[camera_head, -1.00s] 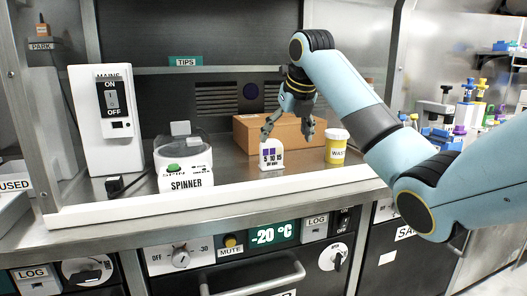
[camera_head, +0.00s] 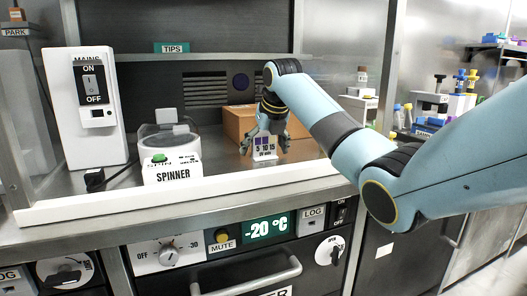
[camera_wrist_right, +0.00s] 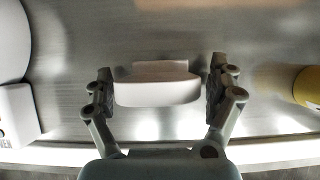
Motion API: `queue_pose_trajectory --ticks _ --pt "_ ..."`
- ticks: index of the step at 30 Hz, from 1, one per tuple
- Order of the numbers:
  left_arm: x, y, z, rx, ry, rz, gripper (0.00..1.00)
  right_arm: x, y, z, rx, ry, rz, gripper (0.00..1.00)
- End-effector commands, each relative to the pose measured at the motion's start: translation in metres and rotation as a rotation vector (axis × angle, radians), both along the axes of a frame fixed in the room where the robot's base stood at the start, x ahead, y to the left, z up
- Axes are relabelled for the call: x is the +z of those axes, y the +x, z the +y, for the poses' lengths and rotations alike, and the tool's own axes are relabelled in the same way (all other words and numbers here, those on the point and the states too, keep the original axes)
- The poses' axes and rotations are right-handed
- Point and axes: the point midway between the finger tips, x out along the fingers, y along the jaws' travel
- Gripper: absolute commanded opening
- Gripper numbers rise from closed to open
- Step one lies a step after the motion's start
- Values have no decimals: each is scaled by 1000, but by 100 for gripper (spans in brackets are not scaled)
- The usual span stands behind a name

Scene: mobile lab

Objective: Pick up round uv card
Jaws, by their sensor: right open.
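The round uv card (camera_head: 265,148) is a small white card with a rounded top, purple squares and "5 10 15" on it. It stands upright on the steel cabinet floor. In the right wrist view the card (camera_wrist_right: 157,88) shows from above as a white block. My right gripper (camera_head: 265,143) is lowered over the card. In the right wrist view my right gripper (camera_wrist_right: 159,90) is open, with one finger on each side of the card. The left finger is close to the card, and a small gap shows at the right. My left gripper is not in view.
A white spinner (camera_head: 172,155) stands to the left of the card, and a cardboard box (camera_head: 238,124) is behind it. A yellow pot (camera_wrist_right: 307,87) is to the right in the wrist view. A raised white sill (camera_head: 180,200) runs along the front.

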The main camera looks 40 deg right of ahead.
Motion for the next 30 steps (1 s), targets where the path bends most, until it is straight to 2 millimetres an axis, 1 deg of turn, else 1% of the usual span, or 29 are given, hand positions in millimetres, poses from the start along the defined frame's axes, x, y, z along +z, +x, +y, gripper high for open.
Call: queue_pose_trajectory --ticks 2,7,8,12,18,20,25,26,30 --pt "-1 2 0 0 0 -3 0 -2 2 0 0 0 -2 90" --pt "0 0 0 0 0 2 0 -1 2 0 0 0 -2 90" --pt "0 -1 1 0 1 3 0 -1 2 0 0 0 -2 88" --pt "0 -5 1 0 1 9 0 -1 2 0 0 0 -2 69" --pt "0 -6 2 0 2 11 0 -1 1 0 0 0 -1 43" --pt "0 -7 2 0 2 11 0 -1 1 0 0 0 -1 37" --pt "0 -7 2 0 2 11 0 -1 1 0 0 0 -1 37" --pt "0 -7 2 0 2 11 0 -1 1 0 0 0 -1 32" --pt "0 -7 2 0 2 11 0 -1 1 0 0 0 -1 32"
